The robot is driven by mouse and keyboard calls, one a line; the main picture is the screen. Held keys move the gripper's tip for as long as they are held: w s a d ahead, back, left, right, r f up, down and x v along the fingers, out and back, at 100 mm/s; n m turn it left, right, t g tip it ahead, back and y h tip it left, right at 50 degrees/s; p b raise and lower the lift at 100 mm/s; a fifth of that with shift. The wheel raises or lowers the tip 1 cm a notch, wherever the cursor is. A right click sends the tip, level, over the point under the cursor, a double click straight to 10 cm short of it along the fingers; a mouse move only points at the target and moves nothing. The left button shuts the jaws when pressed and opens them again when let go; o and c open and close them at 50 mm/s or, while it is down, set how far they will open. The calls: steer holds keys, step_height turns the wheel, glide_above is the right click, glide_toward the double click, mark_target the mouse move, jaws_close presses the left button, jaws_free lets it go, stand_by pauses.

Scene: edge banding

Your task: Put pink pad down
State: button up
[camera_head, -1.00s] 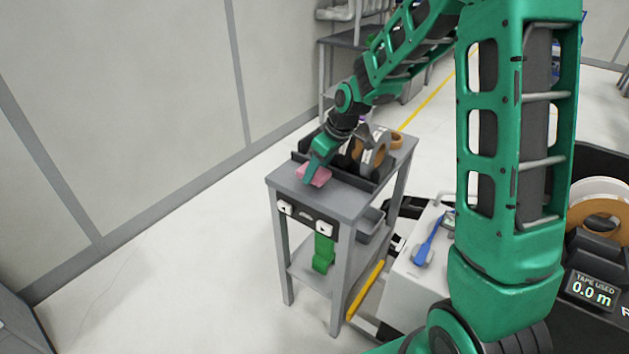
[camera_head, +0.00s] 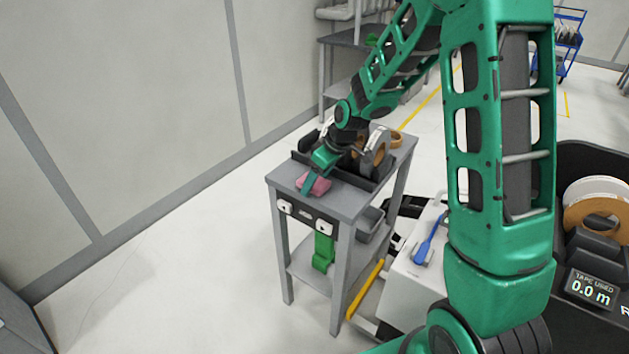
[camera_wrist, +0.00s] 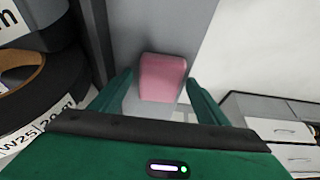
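The pink pad (camera_head: 317,184) is at the near edge of the grey cart's top (camera_head: 347,203) in the head view. In the wrist view the pad (camera_wrist: 162,77) sits between the fingertips of my gripper (camera_wrist: 160,84), over or on the grey surface. A narrow gap shows between the pad and the left finger; the right finger is very close to it. My gripper (camera_head: 311,178) looks open around the pad and points down at the cart top. The pad's underside is hidden, so its contact with the surface is not clear.
Tape rolls (camera_head: 372,152) stand in a dark holder behind the pad; another roll shows at left in the wrist view (camera_wrist: 35,90). A green item (camera_head: 323,253) is below the cart's front panel. A white box with a blue tool (camera_head: 430,240) stands right of the cart.

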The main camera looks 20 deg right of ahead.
steer(key=shift+r, duration=0.1)
steer(key=v, duration=1.2)
steer(key=s+d+m+g, duration=0.1)
steer(key=s+d+m, duration=0.3)
steer(key=s, duration=0.7)
steer(key=s+d+r+m+g+h, duration=0.1)
steer(key=s+d+m, duration=0.4)
steer(key=s, duration=0.7)
steer(key=s+d+r+m+g+h, duration=0.1)
steer(key=s+d+m, duration=0.3)
steer(key=s, duration=0.8)
steer(key=shift+d+r+m+g, duration=0.25)
steer(key=shift+m+g, duration=0.05)
steer(key=shift+g, duration=0.1)
steer(key=shift+w+f, duration=0.25)
steer(key=shift+w, duration=0.4)
